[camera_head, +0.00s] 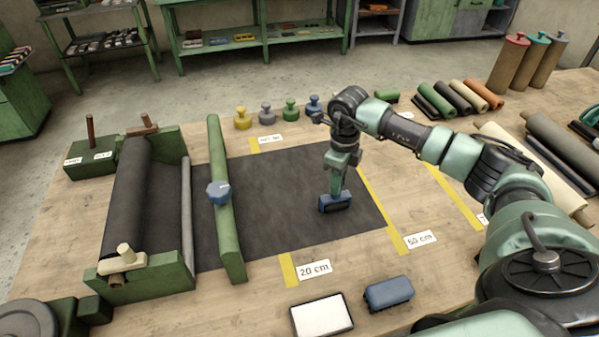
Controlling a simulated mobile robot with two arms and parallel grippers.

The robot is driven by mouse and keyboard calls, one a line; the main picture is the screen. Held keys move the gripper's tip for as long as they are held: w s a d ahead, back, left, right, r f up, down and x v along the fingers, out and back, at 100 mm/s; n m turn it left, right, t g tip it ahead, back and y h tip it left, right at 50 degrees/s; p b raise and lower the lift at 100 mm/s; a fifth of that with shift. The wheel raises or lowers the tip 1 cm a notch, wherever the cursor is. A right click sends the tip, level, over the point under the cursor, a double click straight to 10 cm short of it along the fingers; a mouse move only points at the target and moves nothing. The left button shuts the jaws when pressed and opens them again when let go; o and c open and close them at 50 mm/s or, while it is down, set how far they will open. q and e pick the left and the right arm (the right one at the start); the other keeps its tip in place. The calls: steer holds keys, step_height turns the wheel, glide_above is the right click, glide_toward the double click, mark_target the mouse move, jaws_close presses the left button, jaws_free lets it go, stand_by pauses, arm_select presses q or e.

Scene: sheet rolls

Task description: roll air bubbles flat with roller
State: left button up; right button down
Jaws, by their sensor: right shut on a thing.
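The dark sheet (285,190) lies flat on the wooden table, drawn out from a dark roll (128,195) in the green holder at the left. I cannot make out any air bubbles in it. My right gripper (342,162) points down over the right part of the sheet. It is shut on the roller (335,203), which has a dark blue lower part and a greenish upright handle. The roller's lower part is at the sheet's surface; contact is hard to judge. My left gripper is not in view.
A green bar (225,200) with a blue knob crosses the sheet. A blue block (388,293) and a white-topped tray (321,315) lie at the front. Several coloured knobbed weights (266,114) stand behind. Rolls (465,97) lie at the right. Yellow strips mark the table.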

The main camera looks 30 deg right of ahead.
steer(key=shift+s+d, duration=0.15)
steer(key=shift+d, duration=0.35)
steer(key=r, duration=0.1)
steer(key=r+p, duration=0.1)
steer(key=shift+d+r, duration=0.3)
steer(key=shift+d, duration=0.1)
steer(key=shift+a+r+p, duration=0.25)
steer(key=shift+r+p, duration=0.1)
steer(key=shift+r, duration=0.25)
steer(key=shift+a+r+p, duration=0.2)
steer(key=shift+r+p, duration=0.15)
steer(key=shift+r, duration=0.55)
step_height(320, 180, up, 3)
steer(key=shift+f+p, duration=0.15)
steer(key=shift+p, duration=0.85)
steer(key=shift+d+f, duration=0.1)
